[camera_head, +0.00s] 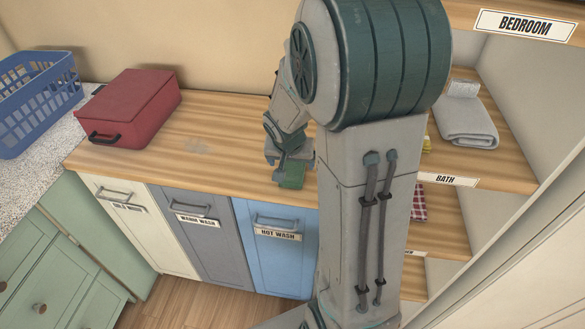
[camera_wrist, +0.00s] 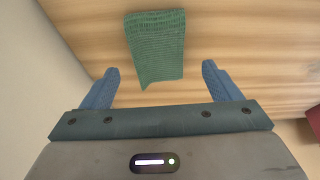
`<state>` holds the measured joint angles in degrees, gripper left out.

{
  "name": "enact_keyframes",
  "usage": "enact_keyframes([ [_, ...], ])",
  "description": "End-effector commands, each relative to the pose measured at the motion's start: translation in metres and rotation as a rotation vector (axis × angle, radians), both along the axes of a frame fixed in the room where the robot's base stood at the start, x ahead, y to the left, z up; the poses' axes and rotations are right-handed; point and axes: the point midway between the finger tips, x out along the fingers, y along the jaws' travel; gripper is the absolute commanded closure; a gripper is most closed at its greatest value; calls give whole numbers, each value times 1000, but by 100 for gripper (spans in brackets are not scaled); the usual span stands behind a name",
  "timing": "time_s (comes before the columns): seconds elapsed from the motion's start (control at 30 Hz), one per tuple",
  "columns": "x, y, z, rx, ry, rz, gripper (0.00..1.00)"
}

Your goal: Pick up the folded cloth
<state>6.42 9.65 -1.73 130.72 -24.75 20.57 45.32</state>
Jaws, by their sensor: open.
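The folded cloth (camera_wrist: 157,45) is green with a ribbed, knitted look and lies on the wooden counter. In the wrist view it is at the top middle, its lower end reaching between my fingertips. My gripper (camera_wrist: 160,68) is open, one blue finger on each side, with nothing held. Its height above the cloth is hard to judge. In the head view my gripper (camera_head: 286,157) hangs at the counter's front part, with a green patch just below it that looks like the cloth (camera_head: 292,177). My arm hides much of the counter there.
A red case (camera_head: 130,105) and a blue basket (camera_head: 38,98) stand to the left. Labelled hampers, including Hot Wash (camera_head: 276,245), are under the counter (camera_head: 215,125). Shelves at right hold a grey folded towel (camera_head: 467,122). The counter's middle is clear.

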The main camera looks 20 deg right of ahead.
Motion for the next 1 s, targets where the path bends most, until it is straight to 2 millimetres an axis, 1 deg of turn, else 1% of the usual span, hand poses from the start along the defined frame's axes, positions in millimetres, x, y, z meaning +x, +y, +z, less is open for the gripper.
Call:
enact_keyframes([
  [0.13,6,-5,-19,0,5,1,16],
  [0.23,9,-7,-28,-1,3,-1,16],
  [0.37,11,-8,-33,0,1,0,16],
  [0.57,11,-9,-33,0,0,0,16],
  [0.6,11,-9,-33,0,0,0,22],
  [0.67,11,-8,-33,0,0,0,39],
  [0.7,11,-9,-33,0,0,0,50],
  [0.73,11,-8,-33,0,0,0,58],
  [0.77,11,-8,-33,0,0,0,64],
  [1.0,11,-8,-33,0,0,0,65],
])
